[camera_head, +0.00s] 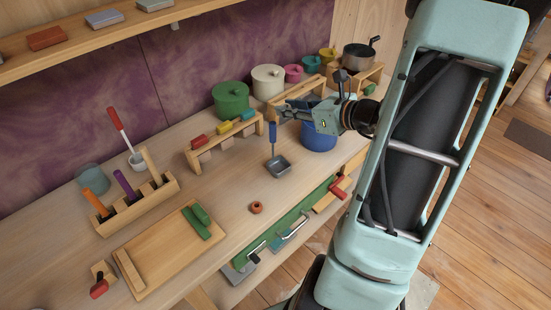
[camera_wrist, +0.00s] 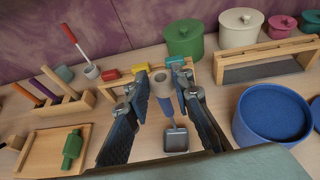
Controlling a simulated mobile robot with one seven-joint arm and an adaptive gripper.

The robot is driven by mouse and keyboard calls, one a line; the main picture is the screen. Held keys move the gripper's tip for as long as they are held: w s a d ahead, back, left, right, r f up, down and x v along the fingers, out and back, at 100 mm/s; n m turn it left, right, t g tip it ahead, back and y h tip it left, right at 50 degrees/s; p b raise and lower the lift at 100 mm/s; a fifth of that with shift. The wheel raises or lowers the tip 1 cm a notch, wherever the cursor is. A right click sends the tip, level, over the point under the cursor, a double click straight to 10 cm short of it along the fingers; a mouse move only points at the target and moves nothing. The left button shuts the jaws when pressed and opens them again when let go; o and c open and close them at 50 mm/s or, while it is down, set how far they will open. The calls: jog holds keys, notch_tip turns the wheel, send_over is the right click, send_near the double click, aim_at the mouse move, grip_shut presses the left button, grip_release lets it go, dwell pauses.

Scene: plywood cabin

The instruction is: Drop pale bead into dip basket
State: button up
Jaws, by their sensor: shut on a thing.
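The pale bead (camera_wrist: 159,83) is a beige cylinder with a dark hole, held between the fingertips of my gripper (camera_wrist: 161,77). In the head view my gripper (camera_head: 286,111) is raised over the workbench; I cannot make out the bead there. The dip basket (camera_head: 279,167) is a small grey square pan with an upright blue handle (camera_head: 272,136). It stands on the bench below and slightly left of my gripper. In the wrist view the basket (camera_wrist: 176,139) shows beyond the bead, between the fingers. The bead and fingers hide part of its handle.
A blue pot (camera_head: 320,139) stands right of the basket. A wooden rack with colored blocks (camera_head: 225,138) and a green lidded pot (camera_head: 230,98) are behind. An orange ring-like bead (camera_head: 256,208) lies in front.

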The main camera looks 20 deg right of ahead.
notch_tip(320, 180, down, 5)
jog(key=b, duration=0.3)
jog(key=shift+r, duration=0.1)
jog(key=o, duration=1)
jog(key=v, duration=1.2)
